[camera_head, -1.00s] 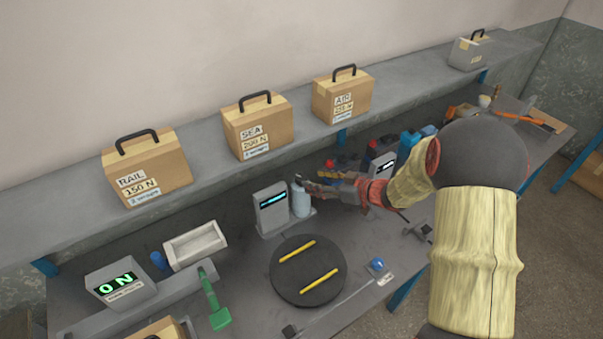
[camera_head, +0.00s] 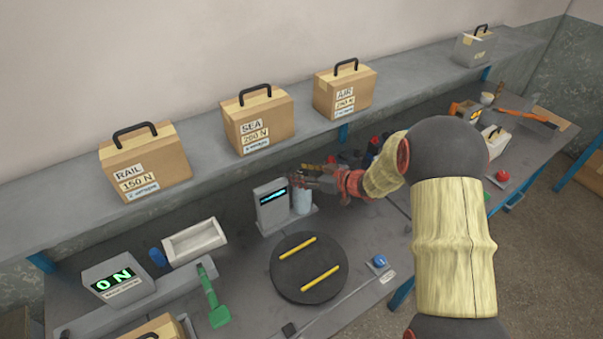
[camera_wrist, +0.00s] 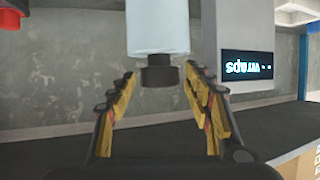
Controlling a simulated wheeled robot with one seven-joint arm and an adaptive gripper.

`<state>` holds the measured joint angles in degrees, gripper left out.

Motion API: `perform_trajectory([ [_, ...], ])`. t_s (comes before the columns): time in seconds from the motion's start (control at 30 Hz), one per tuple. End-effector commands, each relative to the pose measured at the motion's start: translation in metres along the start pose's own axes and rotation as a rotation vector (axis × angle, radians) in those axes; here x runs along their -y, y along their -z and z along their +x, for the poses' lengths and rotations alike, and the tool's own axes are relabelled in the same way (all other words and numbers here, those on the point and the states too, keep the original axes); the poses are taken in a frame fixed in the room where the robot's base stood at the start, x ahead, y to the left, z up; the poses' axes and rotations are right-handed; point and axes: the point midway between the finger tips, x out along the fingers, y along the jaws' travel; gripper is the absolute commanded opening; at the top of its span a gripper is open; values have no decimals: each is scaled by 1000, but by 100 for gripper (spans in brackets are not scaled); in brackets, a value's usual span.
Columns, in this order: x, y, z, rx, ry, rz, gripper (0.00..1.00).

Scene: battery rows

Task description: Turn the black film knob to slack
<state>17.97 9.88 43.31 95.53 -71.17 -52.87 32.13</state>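The black film knob (camera_wrist: 159,75) is a short dark cylinder on the end of the pale film roll (camera_wrist: 158,28) in the wrist view, which looks upside down. The roll stands upright beside the grey display unit (camera_head: 271,206) in the head view, where my gripper hides the knob. My gripper (camera_wrist: 160,83) is open, one finger on each side of the knob. A gap shows between the knob and each finger. In the head view my gripper (camera_head: 308,178) is over the top of the roll.
A round black turntable (camera_head: 309,268) with two yellow strips lies in front. A blue button (camera_head: 380,261) is to its right. Above and behind, a shelf (camera_head: 205,138) carries cartons, including the SEA carton (camera_head: 258,122). A green-handled tool (camera_head: 213,300) lies left.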

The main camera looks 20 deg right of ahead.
Motion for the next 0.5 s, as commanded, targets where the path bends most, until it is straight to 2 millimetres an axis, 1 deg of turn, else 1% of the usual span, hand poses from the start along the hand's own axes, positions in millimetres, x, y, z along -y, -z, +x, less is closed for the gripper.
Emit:
perform_trajectory([
  [0.07,0,0,0,0,0,0,45],
  [0.5,0,0,0,0,0,0,20],
])
